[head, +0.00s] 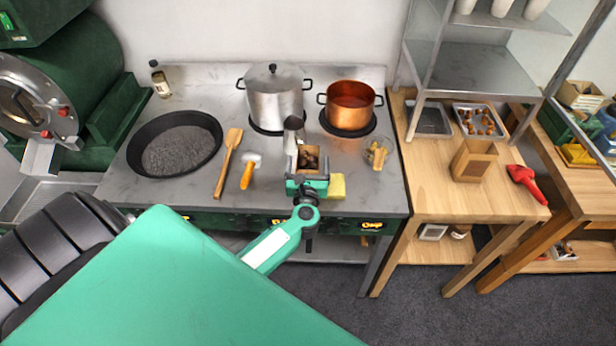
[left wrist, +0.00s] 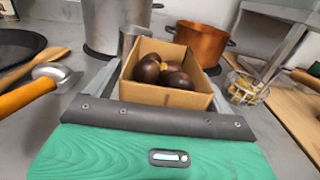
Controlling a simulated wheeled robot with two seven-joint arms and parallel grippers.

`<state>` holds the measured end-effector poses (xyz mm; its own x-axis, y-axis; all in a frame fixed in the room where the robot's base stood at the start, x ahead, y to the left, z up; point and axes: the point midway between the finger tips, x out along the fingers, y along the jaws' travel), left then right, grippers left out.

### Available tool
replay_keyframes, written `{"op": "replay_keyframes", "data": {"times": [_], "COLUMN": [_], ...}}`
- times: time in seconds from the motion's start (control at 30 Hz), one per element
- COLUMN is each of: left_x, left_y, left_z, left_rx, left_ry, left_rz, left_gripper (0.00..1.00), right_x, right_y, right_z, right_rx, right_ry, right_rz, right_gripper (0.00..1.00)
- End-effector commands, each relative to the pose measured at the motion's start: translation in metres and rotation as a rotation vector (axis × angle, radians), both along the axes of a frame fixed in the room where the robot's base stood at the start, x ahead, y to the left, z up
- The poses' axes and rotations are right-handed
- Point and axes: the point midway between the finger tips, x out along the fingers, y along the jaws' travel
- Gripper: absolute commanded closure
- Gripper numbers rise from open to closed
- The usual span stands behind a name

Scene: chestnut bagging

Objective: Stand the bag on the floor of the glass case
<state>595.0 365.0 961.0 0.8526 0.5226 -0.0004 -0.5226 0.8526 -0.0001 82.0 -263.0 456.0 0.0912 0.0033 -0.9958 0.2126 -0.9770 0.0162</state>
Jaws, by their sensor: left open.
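The bag (head: 308,150) is an open-topped brown paper box with several dark chestnuts in it. It stands upright near the front of the steel stove top, and it also shows in the left wrist view (left wrist: 160,96). My left gripper (head: 306,168) is open, with its fingers on either side of the bag; I cannot tell whether they touch it. The gripper's palm hides part of the bag's near side in the head view. A metal-framed unit with glass panels and shelves (head: 470,66), seemingly the glass case, stands at the right. My right gripper is not in view.
A steel pot (head: 273,95) and a copper pot (head: 350,112) stand behind the bag. A wire basket (head: 377,153) and yellow sponge (head: 337,186) are to its right.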

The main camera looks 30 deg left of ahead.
Motion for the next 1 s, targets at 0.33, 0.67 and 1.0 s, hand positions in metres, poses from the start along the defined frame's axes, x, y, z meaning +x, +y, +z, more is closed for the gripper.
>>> {"op": "replay_keyframes", "data": {"times": [0.33, 0.67, 1.0], "left_x": [0.000, 0.000, 0.000], "left_y": [0.000, 0.000, -0.001], "left_z": [0.000, 0.001, 0.014], "left_rx": [0.000, 0.001, -0.002], "left_ry": [0.000, -0.002, -0.003], "left_rz": [0.000, 0.000, 0.001], "left_gripper": [0.52, 1.00, 1.00], "right_x": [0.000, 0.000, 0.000], "right_y": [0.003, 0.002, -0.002], "right_z": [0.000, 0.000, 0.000], "right_rx": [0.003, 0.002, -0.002], "right_ry": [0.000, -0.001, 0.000], "right_rz": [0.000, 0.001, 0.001], "right_gripper": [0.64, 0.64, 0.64]}}
